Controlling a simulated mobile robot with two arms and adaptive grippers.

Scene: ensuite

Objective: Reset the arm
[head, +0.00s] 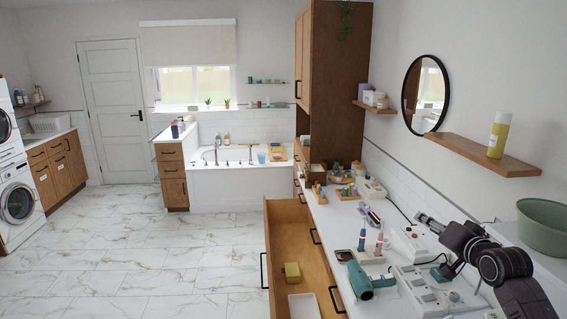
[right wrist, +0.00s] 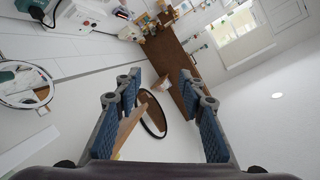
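My right arm comes in from the right in the head view, above the white counter (head: 345,290). Its gripper (head: 424,219) points left and away, held above the counter near the wall. In the right wrist view my right gripper (right wrist: 166,92) has its blue-padded fingers spread wide, with nothing between them. My left arm and gripper are not in view.
An open wooden drawer (head: 285,235) juts out, holding a yellow block (head: 292,272) and white tray (head: 304,307). A teal hairdryer (head: 370,281), toothbrush stand (head: 369,257) and sockets crowd the counter. A green bowl (head: 545,228) sits at right. The marble floor is clear.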

